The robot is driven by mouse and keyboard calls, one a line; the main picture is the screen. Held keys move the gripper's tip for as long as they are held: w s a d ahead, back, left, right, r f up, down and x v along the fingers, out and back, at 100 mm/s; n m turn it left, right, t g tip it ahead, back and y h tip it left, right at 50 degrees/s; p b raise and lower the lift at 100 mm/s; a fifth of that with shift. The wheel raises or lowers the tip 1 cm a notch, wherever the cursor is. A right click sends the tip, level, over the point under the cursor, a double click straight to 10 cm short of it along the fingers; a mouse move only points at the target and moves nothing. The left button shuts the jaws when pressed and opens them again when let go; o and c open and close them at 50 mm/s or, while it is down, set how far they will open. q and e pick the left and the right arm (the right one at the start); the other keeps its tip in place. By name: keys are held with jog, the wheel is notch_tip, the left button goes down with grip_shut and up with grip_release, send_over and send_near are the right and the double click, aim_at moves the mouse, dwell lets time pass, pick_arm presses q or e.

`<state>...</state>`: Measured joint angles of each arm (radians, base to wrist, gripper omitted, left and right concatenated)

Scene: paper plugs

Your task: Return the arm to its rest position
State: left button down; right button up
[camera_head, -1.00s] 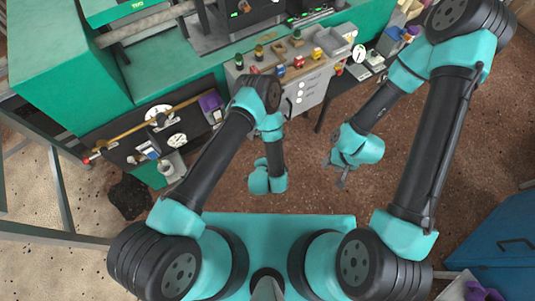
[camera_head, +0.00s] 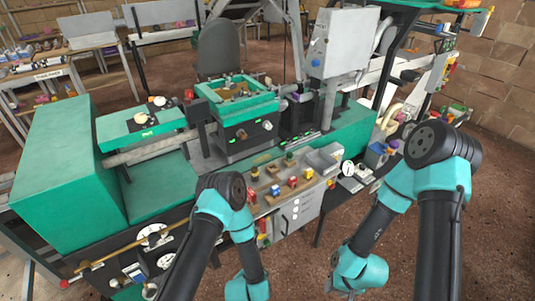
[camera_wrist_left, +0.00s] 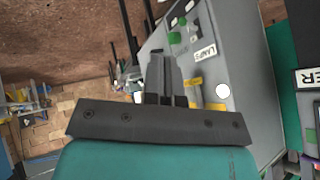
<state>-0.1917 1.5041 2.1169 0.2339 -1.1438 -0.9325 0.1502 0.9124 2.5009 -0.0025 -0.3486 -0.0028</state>
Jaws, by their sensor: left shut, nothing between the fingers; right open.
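My left arm comes in from the lower left of the head view, bent at a teal-and-black elbow, with its forearm hanging down in front of the machine. Its fingertips are cut off below that view. In the left wrist view my left gripper (camera_wrist_left: 162,78) shows as two dark fingers close together, shut and empty. My right arm comes in from the right, its forearm slanting down and left. My right gripper (camera_head: 345,293) is at the bottom edge of the head view, over the brown floor, mostly cut off; it is open. I see nothing held in it.
A green machine bench (camera_head: 60,165) with a control panel (camera_head: 290,190) of coloured knobs stands ahead of both arms. In the left wrist view a grey panel (camera_wrist_left: 235,85) labelled LAMPS is close on the right. Brown floor (camera_head: 490,220) is open at the right.

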pick_arm(q)
jog(key=s+a+r+n+g, duration=0.3)
jog(key=s+a+r+n, duration=0.2)
jog(key=a+r, duration=0.2)
jog(key=s+a+r+n+g+h, duration=0.1)
jog(key=s+a+r+n+g, duration=0.2)
jog(key=s+a+r+n, duration=0.2)
jog(key=a+r+n, duration=0.1)
jog(key=a+r, duration=0.2)
jog(key=a, duration=0.1)
jog(key=shift+s+g+h, duration=0.2)
jog(key=shift+g+h, duration=0.1)
jog(key=shift+g, duration=0.1)
